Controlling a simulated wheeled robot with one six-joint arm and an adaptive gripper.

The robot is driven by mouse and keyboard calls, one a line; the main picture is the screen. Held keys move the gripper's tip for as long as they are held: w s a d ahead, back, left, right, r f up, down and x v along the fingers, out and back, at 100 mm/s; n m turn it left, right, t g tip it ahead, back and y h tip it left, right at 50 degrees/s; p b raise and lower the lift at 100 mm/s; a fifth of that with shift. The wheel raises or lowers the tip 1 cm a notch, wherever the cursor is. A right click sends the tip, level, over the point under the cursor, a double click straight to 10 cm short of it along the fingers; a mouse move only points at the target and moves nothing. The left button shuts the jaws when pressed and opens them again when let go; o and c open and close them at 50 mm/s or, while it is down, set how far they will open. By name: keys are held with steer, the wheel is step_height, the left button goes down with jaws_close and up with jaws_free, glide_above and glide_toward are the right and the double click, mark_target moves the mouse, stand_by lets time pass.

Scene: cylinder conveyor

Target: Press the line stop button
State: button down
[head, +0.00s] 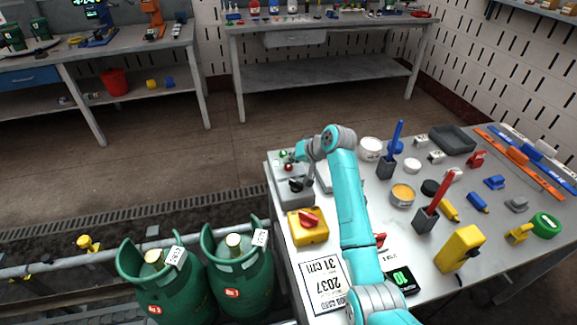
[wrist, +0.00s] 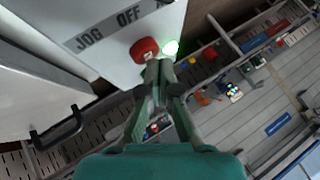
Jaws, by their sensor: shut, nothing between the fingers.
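In the wrist view the red button (wrist: 144,47) sits beside a brightly lit green light (wrist: 170,47), close to a strip lettered JOG and OFF (wrist: 112,26). My gripper (wrist: 158,66) is shut and empty, its fingertips at the edge of the red button. I cannot tell whether they touch it or whether the button is pushed in. In the head view, my arm reaches over the table to the box.
A yellow box with a red knob (head: 308,228) stands just in front of the control box. Two green gas cylinders (head: 241,276) stand at the left beside the table. Tins, tools and holders crowd the table right of my arm.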

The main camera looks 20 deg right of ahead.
mark_target(290, 166)
steer(key=shift+f, duration=0.4)
stand_by(0.6)
steer(key=shift+r, duration=0.9)
steer(key=shift+r, duration=0.1)
steer(key=shift+r, duration=2.4)
steer(key=shift+s, duration=0.1)
